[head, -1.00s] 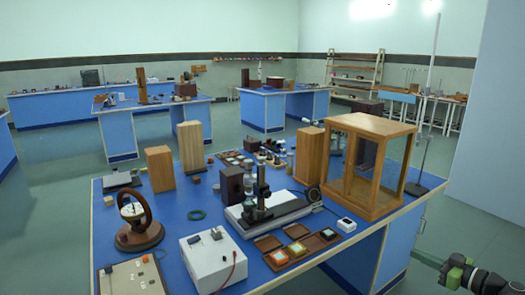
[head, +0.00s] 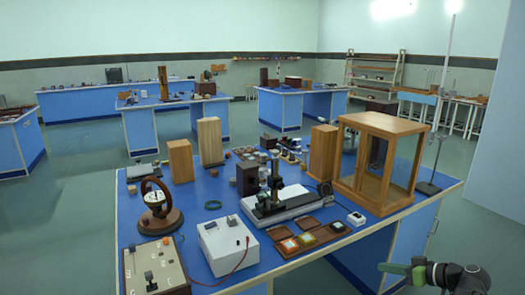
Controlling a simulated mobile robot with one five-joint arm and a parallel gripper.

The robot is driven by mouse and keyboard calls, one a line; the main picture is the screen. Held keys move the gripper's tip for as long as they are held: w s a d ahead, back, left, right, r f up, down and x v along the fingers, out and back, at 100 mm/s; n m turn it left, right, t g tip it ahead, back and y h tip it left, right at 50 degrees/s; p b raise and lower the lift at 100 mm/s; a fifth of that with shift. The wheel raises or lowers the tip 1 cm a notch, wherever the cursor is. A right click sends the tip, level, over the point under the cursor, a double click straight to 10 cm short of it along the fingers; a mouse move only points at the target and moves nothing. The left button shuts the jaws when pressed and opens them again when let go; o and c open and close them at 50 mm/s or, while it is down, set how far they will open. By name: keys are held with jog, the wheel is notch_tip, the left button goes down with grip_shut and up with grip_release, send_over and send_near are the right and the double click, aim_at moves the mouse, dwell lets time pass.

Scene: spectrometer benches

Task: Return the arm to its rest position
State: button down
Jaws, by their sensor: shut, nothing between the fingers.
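My gripper (head: 388,267) shows at the lower right of the head view, at the end of my dark arm with a green part. It points left and is shut and empty. It hangs in front of the near right side of the blue bench (head: 268,227), apart from everything on it. The lower part of my arm is cut off by the bottom edge of the picture.
The bench holds a glazed wooden case (head: 388,165), a microscope-like instrument (head: 273,190), a white box (head: 227,247) and a wooden-ringed dial instrument (head: 157,208). A tall stand (head: 440,110) rises at the right corner. Floor (head: 470,235) right of the bench is clear.

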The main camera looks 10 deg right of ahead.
jog(key=w+a+f+m+g+h, duration=0.15)
jog(key=a+f+g, duration=0.3)
jog(key=a, duration=0.75)
jog(key=w+a+f+g+h, duration=0.1)
jog(key=a+f+g+h, duration=0.3)
jog(key=a, duration=0.8)
jog(key=w+a+f+m+g+h, duration=0.1)
jog(key=a+f+g, duration=0.3)
jog(key=a, duration=0.8)
notch_tip(320, 180, up, 12)
jog(key=t+p, duration=0.1)
jog(key=p, duration=1.2)
jog(key=shift+a, duration=0.25)
